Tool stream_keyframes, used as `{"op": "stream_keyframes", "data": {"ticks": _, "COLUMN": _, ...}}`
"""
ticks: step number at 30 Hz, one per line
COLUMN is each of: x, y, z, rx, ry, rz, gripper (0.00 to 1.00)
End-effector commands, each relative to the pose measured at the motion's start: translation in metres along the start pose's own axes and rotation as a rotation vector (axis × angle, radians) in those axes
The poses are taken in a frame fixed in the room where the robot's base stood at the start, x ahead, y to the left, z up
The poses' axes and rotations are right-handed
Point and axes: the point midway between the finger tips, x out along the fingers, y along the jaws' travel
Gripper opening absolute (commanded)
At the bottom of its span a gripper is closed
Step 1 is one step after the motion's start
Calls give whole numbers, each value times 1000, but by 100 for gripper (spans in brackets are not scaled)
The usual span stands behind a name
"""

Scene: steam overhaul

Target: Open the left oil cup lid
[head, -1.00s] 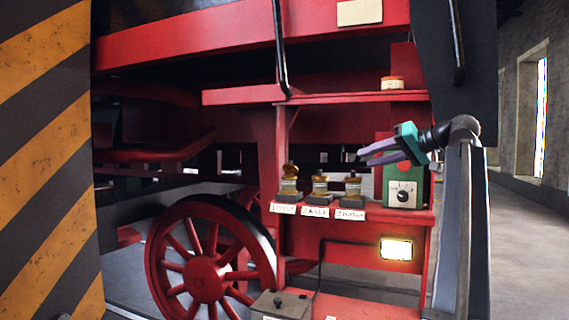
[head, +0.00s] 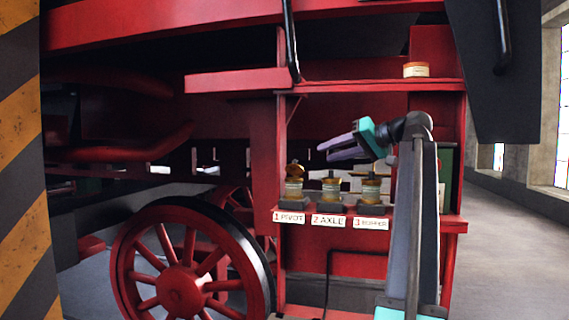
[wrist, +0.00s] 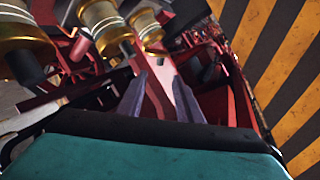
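The left oil cup (head: 293,190), labelled 1 PIVOT, stands on the red shelf. Its brass lid (head: 295,170) sits higher than the tops of the other cups and looks tilted up; the gap beneath is too small to make out. My gripper (head: 322,148) is above and to the right of this cup, over the axle cup, pointing left and touching nothing visible. In the wrist view the two fingers of my gripper (wrist: 159,77) are apart with nothing between them. Several brass cups hang at the upper left there; the farthest (wrist: 148,28) is probably the left cup.
The axle cup (head: 331,189) and the third cup (head: 371,190) stand to the right on the same shelf (head: 440,222). A red upper shelf (head: 330,80) with a small tin (head: 416,69) runs above my gripper. A striped pillar (head: 22,160) is at far left.

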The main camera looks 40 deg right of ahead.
Motion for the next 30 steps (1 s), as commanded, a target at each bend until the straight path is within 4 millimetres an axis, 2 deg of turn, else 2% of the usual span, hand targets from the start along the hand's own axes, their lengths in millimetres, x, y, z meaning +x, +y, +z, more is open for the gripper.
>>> {"op": "stream_keyframes", "data": {"ticks": 17, "x": 2, "y": 0, "z": 0, "rx": 0, "ry": 0, "rz": 0, "gripper": 32}}
{"op": "stream_keyframes", "data": {"ticks": 23, "x": 16, "y": -1, "z": 0, "rx": 1, "ry": -2, "rz": -1, "gripper": 32}}
{"op": "stream_keyframes", "data": {"ticks": 30, "x": 48, "y": -3, "z": -1, "rx": 0, "ry": -1, "rz": -2, "gripper": 32}}
